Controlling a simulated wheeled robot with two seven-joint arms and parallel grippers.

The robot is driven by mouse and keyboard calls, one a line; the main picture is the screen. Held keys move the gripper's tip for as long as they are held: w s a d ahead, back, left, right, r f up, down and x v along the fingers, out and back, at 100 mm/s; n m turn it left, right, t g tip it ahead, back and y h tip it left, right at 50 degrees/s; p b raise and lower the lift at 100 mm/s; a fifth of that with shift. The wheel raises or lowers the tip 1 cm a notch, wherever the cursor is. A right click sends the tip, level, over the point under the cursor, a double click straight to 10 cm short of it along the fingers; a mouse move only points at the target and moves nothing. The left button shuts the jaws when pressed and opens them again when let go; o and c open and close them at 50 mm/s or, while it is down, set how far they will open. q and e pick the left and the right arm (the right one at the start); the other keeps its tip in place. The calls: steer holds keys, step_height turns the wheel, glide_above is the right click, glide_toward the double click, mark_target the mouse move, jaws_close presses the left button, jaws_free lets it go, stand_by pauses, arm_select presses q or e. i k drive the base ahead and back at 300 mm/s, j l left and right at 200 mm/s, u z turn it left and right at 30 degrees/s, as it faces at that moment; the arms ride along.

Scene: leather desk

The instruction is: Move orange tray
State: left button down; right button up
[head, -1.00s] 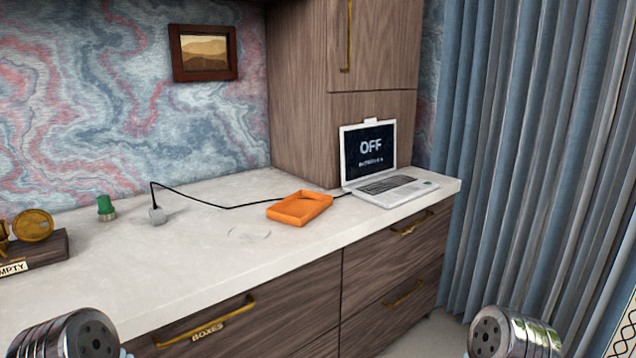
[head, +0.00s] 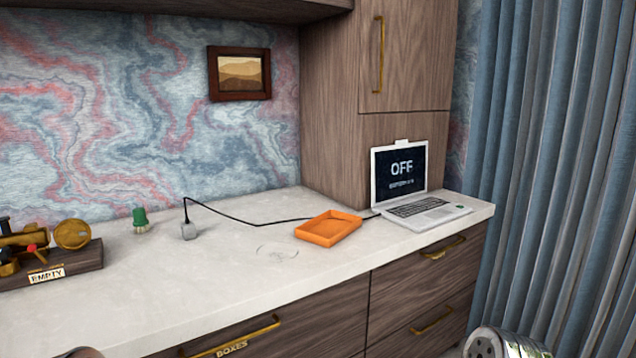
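The orange tray (head: 328,229) lies flat and looks empty on the white countertop, in front of the tall wooden cabinet and left of the laptop. A black cable runs to its back edge and appears again at its right side. Only rounded metal parts of my arms show at the bottom edge, one at the lower right and a sliver at the lower left. No gripper fingers are visible, and nothing of mine is near the tray.
An open laptop (head: 408,190) stands right of the tray. A grey cube (head: 189,231) with the cable, a green object (head: 140,220) and a wooden stand labelled EMPTY (head: 50,272) are to the left. The countertop (head: 215,290) in front is clear. Drawers with gold handles are below.

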mark_target(321, 229)
steer(key=l+u, duration=0.35)
steer(key=i+l+u, duration=0.1)
steer(key=u, duration=0.25)
steer(key=l+u, duration=0.45)
steer(key=l, duration=0.45)
steer(key=k+l+u, duration=0.1)
steer(key=l, duration=0.4)
steer(key=k+l+u, duration=0.15)
steer(key=l, duration=0.35)
steer(key=l+u, duration=0.1)
steer(key=l, duration=0.45)
steer(key=k, duration=0.05)
